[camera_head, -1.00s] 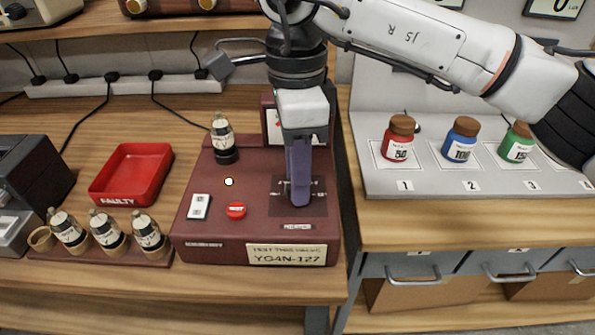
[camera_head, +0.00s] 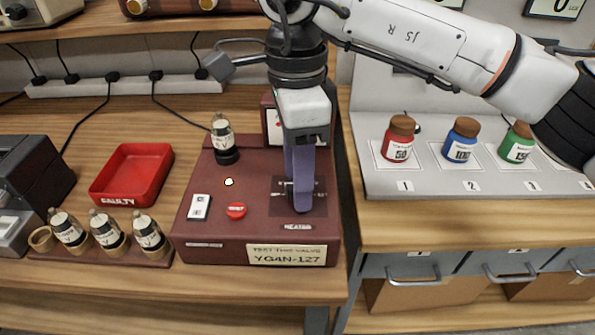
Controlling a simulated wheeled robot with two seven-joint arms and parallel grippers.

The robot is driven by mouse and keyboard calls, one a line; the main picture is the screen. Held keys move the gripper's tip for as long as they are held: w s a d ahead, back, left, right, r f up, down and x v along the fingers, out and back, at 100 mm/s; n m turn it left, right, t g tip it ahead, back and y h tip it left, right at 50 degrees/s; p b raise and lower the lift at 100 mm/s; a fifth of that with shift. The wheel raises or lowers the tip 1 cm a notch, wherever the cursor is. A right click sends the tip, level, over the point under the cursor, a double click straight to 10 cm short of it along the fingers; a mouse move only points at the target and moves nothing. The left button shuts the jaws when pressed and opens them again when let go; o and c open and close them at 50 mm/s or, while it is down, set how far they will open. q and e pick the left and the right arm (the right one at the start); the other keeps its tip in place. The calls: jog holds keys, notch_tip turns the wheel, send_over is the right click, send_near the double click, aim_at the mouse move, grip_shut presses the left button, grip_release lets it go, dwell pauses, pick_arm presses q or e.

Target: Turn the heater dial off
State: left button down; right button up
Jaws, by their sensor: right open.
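The dark red tester box (camera_head: 255,235) stands on the wooden bench, with a plate reading YG4N-127 on its front. The heater dial sits on its right side above a label (camera_head: 298,227) reading HEATER; my gripper hides most of it. My right gripper (camera_head: 300,208) points down over the dial, its purple fingers at the dial's dark plate (camera_head: 280,206). The gripper is open, with the fingers lined up one behind the other in this view. Whether they touch the dial I cannot tell. My left gripper is not in view.
On the tester are a valve tube (camera_head: 223,140), a red button (camera_head: 236,211), a white switch (camera_head: 199,207) and a small lit lamp (camera_head: 229,182). A red FAULTY tray (camera_head: 132,175) and a rack of tubes (camera_head: 100,255) stand left. Bottles (camera_head: 398,140) stand on the grey right shelf.

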notch_tip(320, 180, up, 10)
jog(key=shift+w+r, duration=0.15)
jog(key=shift+w, duration=0.15)
jog(key=shift+r+p, duration=0.1)
jog(key=shift+p, duration=0.3)
